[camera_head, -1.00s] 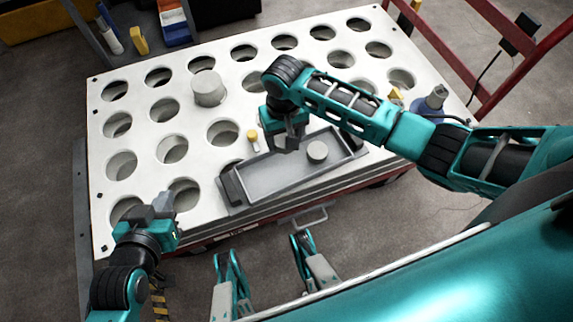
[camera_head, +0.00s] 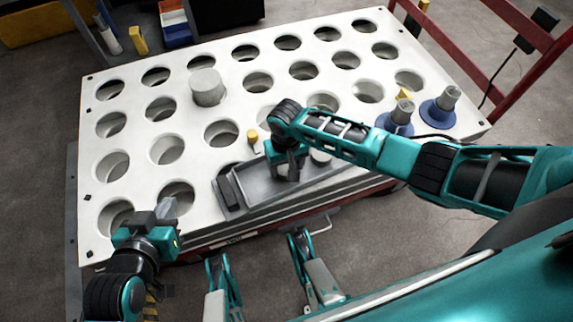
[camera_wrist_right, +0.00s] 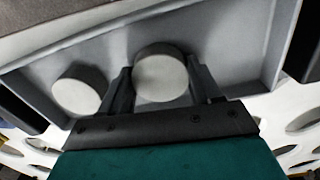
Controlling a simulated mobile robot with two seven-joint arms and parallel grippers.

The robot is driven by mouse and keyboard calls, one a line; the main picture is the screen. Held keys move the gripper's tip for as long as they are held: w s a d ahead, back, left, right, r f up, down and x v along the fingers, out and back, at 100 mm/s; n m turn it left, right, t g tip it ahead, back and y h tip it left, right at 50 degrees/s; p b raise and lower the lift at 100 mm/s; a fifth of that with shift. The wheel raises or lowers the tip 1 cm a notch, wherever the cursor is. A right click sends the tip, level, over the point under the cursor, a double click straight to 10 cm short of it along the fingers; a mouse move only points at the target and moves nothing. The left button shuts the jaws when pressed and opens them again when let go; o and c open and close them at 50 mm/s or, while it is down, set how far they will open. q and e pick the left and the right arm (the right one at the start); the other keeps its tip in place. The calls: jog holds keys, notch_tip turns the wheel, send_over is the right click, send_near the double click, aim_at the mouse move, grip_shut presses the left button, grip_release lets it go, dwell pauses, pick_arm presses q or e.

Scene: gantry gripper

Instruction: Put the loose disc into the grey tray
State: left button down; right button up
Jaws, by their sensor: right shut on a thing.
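The grey tray (camera_head: 230,193) lies along the front edge of the white perforated table; its grey wall also shows in the right wrist view (camera_wrist_right: 225,45). My right gripper (camera_head: 287,172) is down at the tray. In the right wrist view the right gripper (camera_wrist_right: 163,88) is shut on the loose disc (camera_wrist_right: 160,76), pale and round, over or on the tray floor; I cannot tell whether it touches. A second pale disc (camera_wrist_right: 78,88) lies in the tray beside it, partly hidden by my arm in the head view (camera_head: 320,157). My left gripper (camera_head: 163,210) is empty over the table's front left; its opening is unclear.
A pale cylinder (camera_head: 208,88) stands on the white table (camera_head: 185,105), which has rows of round holes. A small yellow-topped piece (camera_head: 252,137) lies behind the tray. Blue-based cones (camera_head: 440,108) stand at the right, near a red rail (camera_head: 480,65).

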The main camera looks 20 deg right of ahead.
aim_at(286, 166)
jog(key=o, duration=0.7)
jog(key=shift+f, duration=0.2)
jog(key=o, duration=0.5)
pick_arm(q)
jog(key=shift+a, duration=0.1)
pick_arm(e)
jog(key=shift+r, duration=0.1)
notch_tip(286, 166, up, 12)
jog(key=p, duration=0.6)
jog(key=s+a+n+t+y, duration=0.2)
jog(key=s+a+t+y, duration=0.2)
jog(key=s+a+t, duration=0.15)
pick_arm(q)
jog(key=r, duration=0.3)
jog(key=shift+s+a+r, duration=0.2)
jog(key=shift+a+r, duration=0.1)
jog(key=shift+a, duration=0.1)
pick_arm(e)
jog(key=s+d+r+t+h, duration=0.1)
jog(key=s+d+r+t, duration=0.3)
jog(key=d+r+t, duration=0.1)
jog(key=d+r, duration=0.1)
jog(key=d, duration=0.1)
jog(key=shift+s+d, duration=0.2)
jog(key=shift+d, duration=0.15)
